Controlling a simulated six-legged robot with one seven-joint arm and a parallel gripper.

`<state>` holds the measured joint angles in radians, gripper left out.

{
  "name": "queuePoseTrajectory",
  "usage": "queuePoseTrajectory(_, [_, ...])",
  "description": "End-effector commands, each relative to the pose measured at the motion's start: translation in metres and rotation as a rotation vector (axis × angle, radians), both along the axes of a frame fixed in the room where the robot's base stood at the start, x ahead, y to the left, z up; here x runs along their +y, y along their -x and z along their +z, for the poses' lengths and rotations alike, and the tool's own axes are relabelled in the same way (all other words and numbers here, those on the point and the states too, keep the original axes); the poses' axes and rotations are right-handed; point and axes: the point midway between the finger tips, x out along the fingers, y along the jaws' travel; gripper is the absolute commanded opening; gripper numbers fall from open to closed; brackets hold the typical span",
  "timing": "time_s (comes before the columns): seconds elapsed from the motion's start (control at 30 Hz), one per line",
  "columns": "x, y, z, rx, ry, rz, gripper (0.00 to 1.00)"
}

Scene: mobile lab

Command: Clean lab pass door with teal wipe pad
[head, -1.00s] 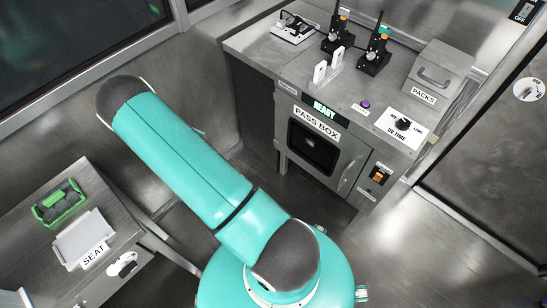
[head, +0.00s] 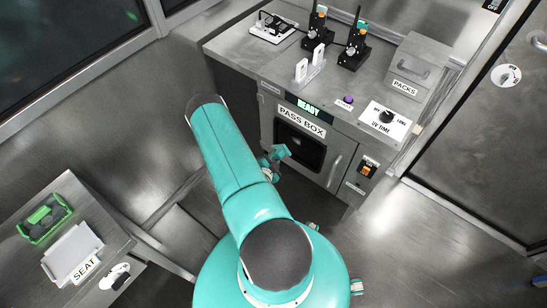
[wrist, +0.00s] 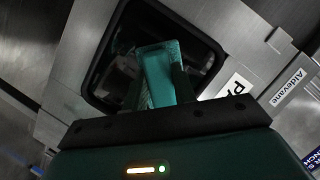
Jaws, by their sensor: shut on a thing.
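The pass box door (head: 335,170) is a grey metal panel with a dark, rounded window, under the PASS BOX label. My gripper (head: 270,164) is in front of the door's left side in the head view, partly hidden by my arm. In the wrist view, my gripper (wrist: 160,90) is shut on the teal wipe pad (wrist: 158,62). The pad is held upright between the fingers, in front of the dark door window (wrist: 112,65). I cannot tell whether the pad touches the door. The door looks closed.
The pass box top carries two black radio-like devices (head: 354,50), a grey PACKS box (head: 415,65) and a UV TIME dial (head: 388,116). A bench at left holds a green tray (head: 44,218) and a SEAT fixture (head: 72,252).

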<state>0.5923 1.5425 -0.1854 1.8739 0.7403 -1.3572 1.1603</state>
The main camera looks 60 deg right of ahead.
Motion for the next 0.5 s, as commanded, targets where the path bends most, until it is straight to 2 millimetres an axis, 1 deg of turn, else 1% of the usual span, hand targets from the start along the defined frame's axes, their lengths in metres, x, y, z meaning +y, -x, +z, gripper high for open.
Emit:
queuePoseTrajectory(0.17, [-0.012,0.001,0.000,-0.001,0.001,0.000,0.09])
queuePoseTrajectory(0.5, [-0.047,0.007,0.001,-0.001,0.001,0.001,0.09])
